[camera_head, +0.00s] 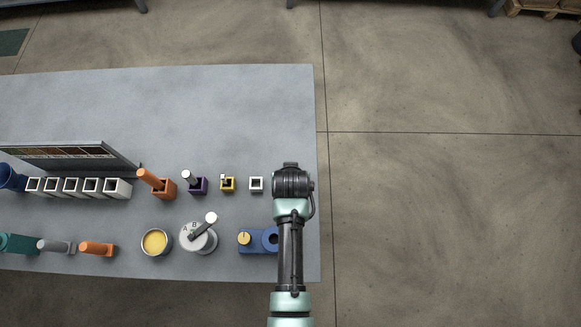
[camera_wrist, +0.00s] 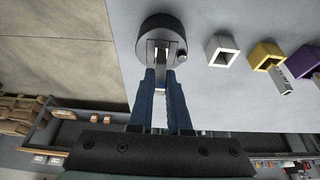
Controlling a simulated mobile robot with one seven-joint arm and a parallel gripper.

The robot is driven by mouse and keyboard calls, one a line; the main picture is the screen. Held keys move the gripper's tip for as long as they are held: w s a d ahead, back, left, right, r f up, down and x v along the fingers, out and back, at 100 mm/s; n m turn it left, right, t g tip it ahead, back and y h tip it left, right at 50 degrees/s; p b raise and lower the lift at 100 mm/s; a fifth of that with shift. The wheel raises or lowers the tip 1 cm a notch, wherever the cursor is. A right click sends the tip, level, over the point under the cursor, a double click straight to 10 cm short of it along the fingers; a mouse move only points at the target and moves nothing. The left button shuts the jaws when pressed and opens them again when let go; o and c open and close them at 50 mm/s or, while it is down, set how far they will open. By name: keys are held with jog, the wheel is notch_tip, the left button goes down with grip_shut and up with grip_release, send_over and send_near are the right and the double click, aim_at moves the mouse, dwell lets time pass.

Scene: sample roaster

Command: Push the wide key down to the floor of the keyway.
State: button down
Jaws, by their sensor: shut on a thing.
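My gripper (camera_wrist: 160,75) points at a dark round block (camera_wrist: 161,40) in the wrist view. Its two blue fingers are shut on a pale metal piece, which looks like the wide key (camera_wrist: 160,56). The key's far end meets the block's face near the middle, where the keyway would be. The keyway is mostly hidden by the key and fingertips, so I cannot tell how deep the key sits. In the head view my gripper (camera_head: 291,182) is seen from above at the table's right edge, and it hides the key and the block.
A white square socket (camera_head: 256,184) stands just left of my gripper. Beyond it are a yellow socket (camera_head: 228,186), a purple socket (camera_head: 200,187) and an orange socket (camera_head: 164,190). A blue fixture (camera_head: 256,242) sits near my arm. The grey table (camera_head: 200,105) is clear at the back.

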jog(key=shift+f+b, duration=0.4)
jog(key=shift+f, duration=0.15)
jog(key=c, duration=0.8)
grip_release()
jog(key=v, duration=1.3)
